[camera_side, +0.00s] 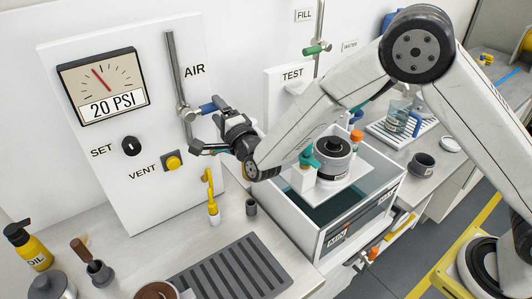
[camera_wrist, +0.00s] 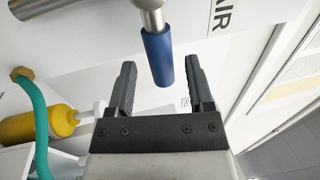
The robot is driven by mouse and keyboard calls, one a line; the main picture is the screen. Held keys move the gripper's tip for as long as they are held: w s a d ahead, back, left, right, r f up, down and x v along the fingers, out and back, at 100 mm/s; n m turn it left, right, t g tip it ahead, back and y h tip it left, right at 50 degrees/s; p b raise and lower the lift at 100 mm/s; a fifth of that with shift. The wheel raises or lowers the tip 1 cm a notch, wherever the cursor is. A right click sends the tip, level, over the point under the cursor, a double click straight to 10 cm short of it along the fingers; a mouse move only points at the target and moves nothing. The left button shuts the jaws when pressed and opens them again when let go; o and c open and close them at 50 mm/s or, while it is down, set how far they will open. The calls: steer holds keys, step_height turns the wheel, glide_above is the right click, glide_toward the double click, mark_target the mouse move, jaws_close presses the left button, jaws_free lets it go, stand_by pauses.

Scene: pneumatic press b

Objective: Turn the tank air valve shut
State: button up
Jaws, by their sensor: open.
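The air valve (camera_side: 187,113) sits on a vertical metal pipe beside the AIR label. Its blue lever handle (camera_side: 208,107) sticks out sideways from the pipe toward my gripper (camera_side: 212,128). In the wrist view the blue handle (camera_wrist: 157,55) hangs from a metal stem at the top. My gripper (camera_wrist: 160,70) is open, with one dark finger on each side of the handle. Gaps show between the handle and both fingers, so it is not clamped. The handle's end lies between the fingers in that picture; its depth relative to them is hard to tell.
The panel carries a gauge (camera_side: 103,86) reading 20 PSI, a black SET knob (camera_side: 131,146) and a yellow VENT button (camera_side: 173,161). A tank of liquid (camera_side: 340,215) holding a dark-topped pot stands below my arm. A yellow tool (camera_side: 210,195) stands near the panel.

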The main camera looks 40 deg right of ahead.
steer(key=shift+s+f, duration=0.2)
steer(key=shift+s, duration=0.75)
steer(key=shift+s+f, duration=0.15)
steer(key=shift+s, duration=0.75)
steer(key=shift+s+f, duration=0.2)
steer(key=shift+s, duration=0.75)
steer(key=s+d+f+n+g, duration=0.3)
steer(key=s+d+n+g, duration=0.5)
steer(key=s, duration=0.4)
steer(key=s+d+f+n+g, duration=0.4)
steer(key=s+d+n+g, duration=0.5)
steer(key=s+d, duration=0.3)
steer(key=shift+n+g, duration=0.3)
steer(key=shift+n, duration=0.3)
